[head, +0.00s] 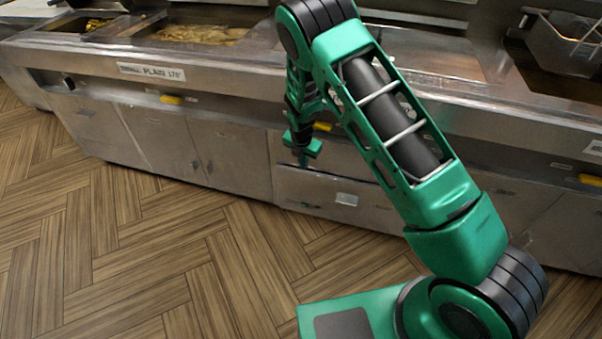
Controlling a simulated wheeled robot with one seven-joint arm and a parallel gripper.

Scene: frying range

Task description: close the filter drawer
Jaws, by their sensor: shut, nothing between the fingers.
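The filter drawer (318,190) is a low, wide steel front with a small white label, set in the lower part of the frying range. Its front looks close to the line of the neighbouring doors; I cannot tell whether a small gap is left. My green gripper (303,162) points down at the upper left part of the drawer front. Its fingers are shut with nothing between them. I cannot tell whether the fingertips touch the drawer.
The steel range (225,75) runs across the view, with cabinet doors (232,155) left of the drawer. Yellow handles or knobs (171,100) sit under the counter edge. A fryer basket (565,45) is at the upper right. The wooden floor (130,250) in front is clear.

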